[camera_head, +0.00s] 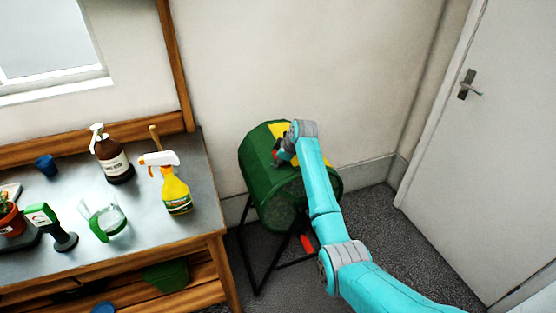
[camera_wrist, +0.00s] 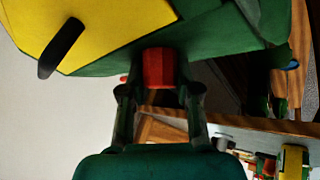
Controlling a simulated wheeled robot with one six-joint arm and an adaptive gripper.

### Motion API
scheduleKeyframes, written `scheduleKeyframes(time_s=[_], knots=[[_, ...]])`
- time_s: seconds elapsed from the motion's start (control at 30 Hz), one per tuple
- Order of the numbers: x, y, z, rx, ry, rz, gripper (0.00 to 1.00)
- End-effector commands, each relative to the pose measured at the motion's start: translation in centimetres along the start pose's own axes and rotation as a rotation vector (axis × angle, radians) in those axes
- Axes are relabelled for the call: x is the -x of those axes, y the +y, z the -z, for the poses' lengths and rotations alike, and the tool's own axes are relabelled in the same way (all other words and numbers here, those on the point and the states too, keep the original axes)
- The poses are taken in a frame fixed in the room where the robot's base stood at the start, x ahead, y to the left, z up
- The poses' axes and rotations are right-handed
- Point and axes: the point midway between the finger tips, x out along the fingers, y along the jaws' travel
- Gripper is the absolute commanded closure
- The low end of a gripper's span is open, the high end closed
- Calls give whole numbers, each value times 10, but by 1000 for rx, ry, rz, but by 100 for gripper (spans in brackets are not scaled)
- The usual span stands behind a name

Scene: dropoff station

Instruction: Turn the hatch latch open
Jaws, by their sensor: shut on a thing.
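The green drum (camera_head: 255,165) stands on black legs by the wall and has a yellow hatch (camera_head: 279,129), partly hidden by my arm. In the wrist view the yellow hatch (camera_wrist: 112,22) fills the upper left, with a black handle (camera_wrist: 60,48) on it. The red latch (camera_wrist: 158,68) sits on the green surface beside the hatch edge. My gripper (camera_wrist: 158,92) is shut on the red latch, one finger on each side. In the head view my gripper (camera_head: 281,156) is at the drum's upper face, and the latch is mostly hidden there.
A red part (camera_head: 306,243) shows low at the drum's stand. Floor is free before the door (camera_head: 485,150).

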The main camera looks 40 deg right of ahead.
Motion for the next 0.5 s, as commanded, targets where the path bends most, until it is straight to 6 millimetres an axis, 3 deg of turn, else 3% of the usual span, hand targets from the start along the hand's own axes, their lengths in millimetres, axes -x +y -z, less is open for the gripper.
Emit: scheduleKeyframes(time_s=[0.17,0.2,0.27,0.3,0.5], knots=[[0,0,-1,-1,-2,0,100],[0,0,-2,-1,-3,0,61],[0,0,-1,-1,-2,-1,46],[0,0,-1,-1,-2,-1,42],[0,0,-1,-1,-2,-1,42]])
